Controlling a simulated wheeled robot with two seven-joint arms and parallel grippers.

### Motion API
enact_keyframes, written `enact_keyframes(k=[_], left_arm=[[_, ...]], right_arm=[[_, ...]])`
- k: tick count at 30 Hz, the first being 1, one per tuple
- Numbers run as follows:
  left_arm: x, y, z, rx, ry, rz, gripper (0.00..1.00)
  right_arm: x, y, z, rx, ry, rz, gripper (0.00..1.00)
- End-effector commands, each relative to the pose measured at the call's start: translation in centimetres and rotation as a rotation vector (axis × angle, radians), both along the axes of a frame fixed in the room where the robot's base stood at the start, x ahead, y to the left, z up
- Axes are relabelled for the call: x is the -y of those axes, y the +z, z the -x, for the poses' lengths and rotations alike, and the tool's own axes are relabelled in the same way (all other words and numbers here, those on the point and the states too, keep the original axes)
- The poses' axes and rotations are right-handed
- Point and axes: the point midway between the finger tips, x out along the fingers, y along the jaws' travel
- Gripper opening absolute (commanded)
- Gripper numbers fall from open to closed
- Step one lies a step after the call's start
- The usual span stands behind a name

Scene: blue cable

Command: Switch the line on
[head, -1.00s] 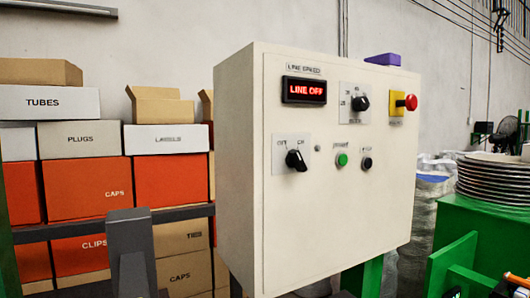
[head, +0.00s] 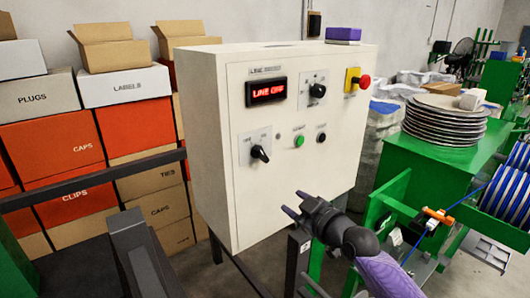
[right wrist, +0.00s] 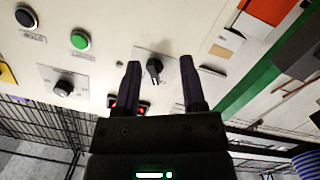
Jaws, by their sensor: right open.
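A cream control box (head: 210,150) stands in the middle of the head view. Its red display (head: 267,91) reads LINE OFF. A black rotary switch (head: 259,154) sits on a grey plate at lower left of the panel, its handle slanting. A green button (head: 299,141) and a black button (head: 321,138) are to its right. My right gripper (head: 294,203) is open and empty, in front of the panel's lower part. In the right wrist view the panel is inverted, and the rotary switch (right wrist: 154,68) shows between the open fingers, seemingly untouched. My left gripper is out of view.
A speed knob (head: 317,91) and a red emergency button (head: 364,81) on yellow sit higher on the panel. Stacked boxes (head: 62,141) stand left behind a dark rail. A green bench (head: 440,165) with stacked discs and a blue cable reel (head: 510,195) are at right.

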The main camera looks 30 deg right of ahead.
Motion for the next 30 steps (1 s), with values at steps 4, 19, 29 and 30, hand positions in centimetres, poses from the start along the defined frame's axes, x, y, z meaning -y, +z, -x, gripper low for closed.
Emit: enact_keyframes(k=[4,19,29,30], left_arm=[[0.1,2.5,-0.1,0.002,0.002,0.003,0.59],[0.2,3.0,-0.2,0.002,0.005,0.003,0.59],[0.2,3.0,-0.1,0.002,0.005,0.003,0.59],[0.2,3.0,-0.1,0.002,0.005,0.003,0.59]], right_arm=[[-1.1,8.0,0.0,0.114,0.065,0.059,0.53],[-1.9,8.1,-8.8,0.127,0.070,0.060,0.53],[-2.0,8.1,-9.8,0.126,0.071,0.063,0.53],[-2.0,8.1,-9.8,0.125,0.070,0.063,0.53]])
